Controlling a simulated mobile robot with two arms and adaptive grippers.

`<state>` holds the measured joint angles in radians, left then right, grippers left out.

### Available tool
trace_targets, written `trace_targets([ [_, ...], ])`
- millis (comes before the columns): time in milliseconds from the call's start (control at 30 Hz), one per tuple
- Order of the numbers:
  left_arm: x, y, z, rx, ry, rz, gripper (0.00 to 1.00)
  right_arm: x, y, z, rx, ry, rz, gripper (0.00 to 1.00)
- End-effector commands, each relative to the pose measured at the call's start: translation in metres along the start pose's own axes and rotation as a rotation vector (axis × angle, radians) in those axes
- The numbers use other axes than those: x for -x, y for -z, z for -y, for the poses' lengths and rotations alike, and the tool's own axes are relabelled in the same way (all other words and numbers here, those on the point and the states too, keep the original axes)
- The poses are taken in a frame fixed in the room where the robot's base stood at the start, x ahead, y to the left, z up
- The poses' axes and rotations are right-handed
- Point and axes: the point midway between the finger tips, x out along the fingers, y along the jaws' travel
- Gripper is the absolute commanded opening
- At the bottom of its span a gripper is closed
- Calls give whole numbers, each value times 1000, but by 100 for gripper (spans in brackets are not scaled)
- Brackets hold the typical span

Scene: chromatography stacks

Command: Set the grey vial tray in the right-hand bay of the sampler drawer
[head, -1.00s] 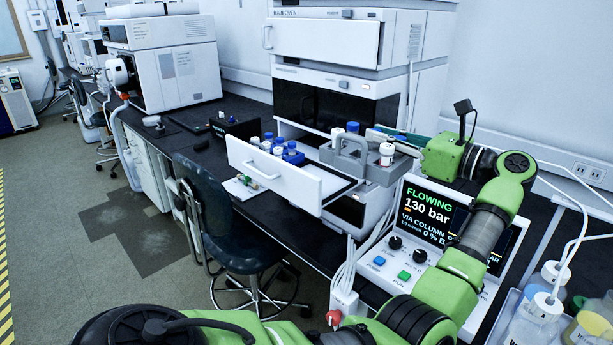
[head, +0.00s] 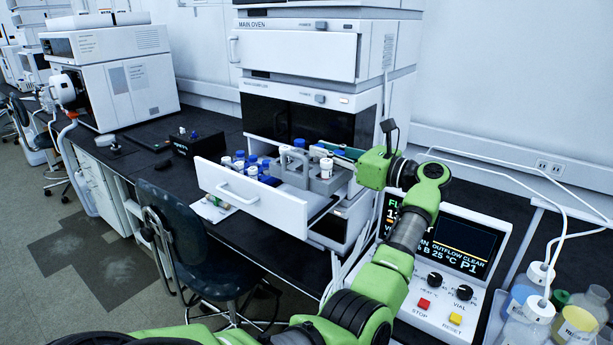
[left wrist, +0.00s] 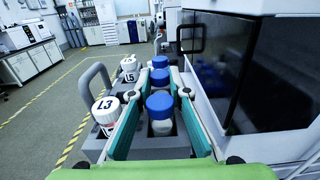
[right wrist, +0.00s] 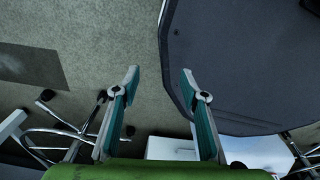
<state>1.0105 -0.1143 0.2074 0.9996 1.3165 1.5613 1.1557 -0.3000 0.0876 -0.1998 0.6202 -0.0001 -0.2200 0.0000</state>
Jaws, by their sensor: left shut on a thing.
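The grey vial tray (head: 322,184), with an arched handle and vials, is over the right part of the open sampler drawer (head: 252,200). I cannot tell whether it rests on the drawer floor or hangs just above it. My left gripper (head: 332,152) is shut on the tray from the right. In the left wrist view, blue-capped vials (left wrist: 160,104) show between its fingers, and white-capped vials L3 (left wrist: 106,112) and L5 (left wrist: 129,66) stand outside them, beside the handle. Other blue-capped vials (head: 252,170) stand in the drawer's left part. My right gripper (right wrist: 160,85) is open and empty.
The oven stack (head: 300,110) rises behind the drawer. A control panel (head: 450,260) stands to the right, with bottles (head: 540,310) beyond it. A dark chair (head: 185,240) stands before the drawer and also shows below my right gripper (right wrist: 240,60).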

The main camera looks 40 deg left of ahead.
Motion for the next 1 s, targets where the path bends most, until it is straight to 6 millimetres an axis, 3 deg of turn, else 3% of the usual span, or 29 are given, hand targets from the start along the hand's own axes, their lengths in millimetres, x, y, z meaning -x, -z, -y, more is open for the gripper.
trace_targets([
  [67,-21,5,5,-2,-5,5,0,4,0,-1,0,-1,0,40],
  [100,-25,19,8,-4,-3,6,0,-2,0,-1,0,-1,0,40],
  [300,-48,48,16,-1,-2,4,0,-10,0,2,-2,2,0,40],
  [567,-63,67,20,0,-3,4,0,-17,1,11,-6,12,-3,40],
  [800,-62,94,21,0,-1,3,0,-8,2,12,-6,13,-3,40],
  [1000,-62,96,21,2,-1,3,0,-9,1,10,-5,11,-2,40],
])
